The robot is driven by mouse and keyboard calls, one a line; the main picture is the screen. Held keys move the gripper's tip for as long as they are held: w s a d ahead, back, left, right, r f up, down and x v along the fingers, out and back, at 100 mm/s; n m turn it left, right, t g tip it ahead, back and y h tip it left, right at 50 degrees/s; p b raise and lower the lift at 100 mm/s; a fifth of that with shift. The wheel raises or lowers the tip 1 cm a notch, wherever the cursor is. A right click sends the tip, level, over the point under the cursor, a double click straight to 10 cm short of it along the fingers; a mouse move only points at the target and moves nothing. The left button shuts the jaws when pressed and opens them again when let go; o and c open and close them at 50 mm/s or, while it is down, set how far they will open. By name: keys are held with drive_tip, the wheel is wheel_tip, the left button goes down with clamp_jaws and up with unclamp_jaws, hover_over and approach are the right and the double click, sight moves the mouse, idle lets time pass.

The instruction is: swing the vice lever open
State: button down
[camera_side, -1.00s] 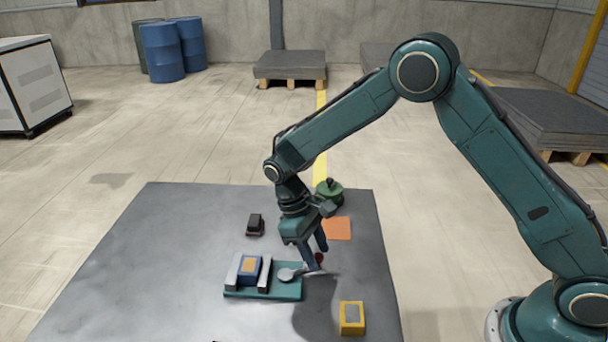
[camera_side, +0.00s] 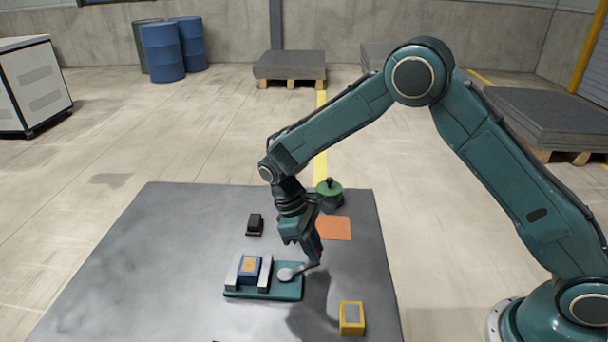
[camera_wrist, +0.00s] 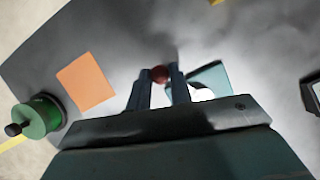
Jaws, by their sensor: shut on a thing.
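The vice has a teal base (camera_side: 262,293) with two pale grey jaws, and a blue block (camera_side: 249,268) with an orange top sits between them. The vice lever (camera_side: 304,267) runs from a round grey hub (camera_side: 286,274) on the base's right part toward the back right. My gripper (camera_side: 318,260) is shut on the lever's red knob (camera_wrist: 160,74), which shows between the two fingers in the wrist view. In the side view the fingers mostly hide the knob. Part of the teal base and hub also shows in the wrist view (camera_wrist: 214,77), right of the fingers.
An orange square (camera_side: 334,228) lies flat behind my gripper, with a green round knobbed object (camera_side: 329,191) beyond it. A small black object (camera_side: 255,224) stands behind the vice. A yellow block (camera_side: 352,318) stands at the front right. The left of the dark table (camera_side: 130,270) is clear.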

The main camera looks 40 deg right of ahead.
drive_tip(key=w+n, duration=0.1)
drive_tip(key=n, duration=0.1)
drive_tip(key=shift+w+n+t+h, duration=0.4)
drive_tip(key=n, duration=0.1)
drive_tip(key=w+n, duration=0.1)
drive_tip(key=w+n+t+h, duration=0.1)
drive_tip(key=shift+w+a+n, duration=0.2)
drive_tip(key=shift+a+n, duration=0.05)
drive_tip(key=shift+n, duration=0.15)
drive_tip(key=n, duration=0.1)
drive_tip(key=w+n+t, duration=0.1)
drive_tip(key=shift+w+a+n, duration=0.15)
drive_tip(key=shift+a+n, duration=0.15)
drive_tip(key=shift+a, duration=0.1)
drive_tip(key=shift+w+a+n+t, duration=0.3)
drive_tip(key=shift+w+n+t, duration=0.05)
drive_tip(key=shift+n, duration=0.4)
drive_tip(key=shift+w+a+n+t, duration=0.3)
drive_tip(key=shift+w+n+t, duration=0.05)
drive_tip(key=shift+n, duration=0.4)
drive_tip(key=c, duration=1.3)
unclamp_jaws()
drive_tip(key=v, duration=1.3)
drive_tip(key=shift+a+r, duration=0.3)
drive_tip(key=shift+a, duration=0.15)
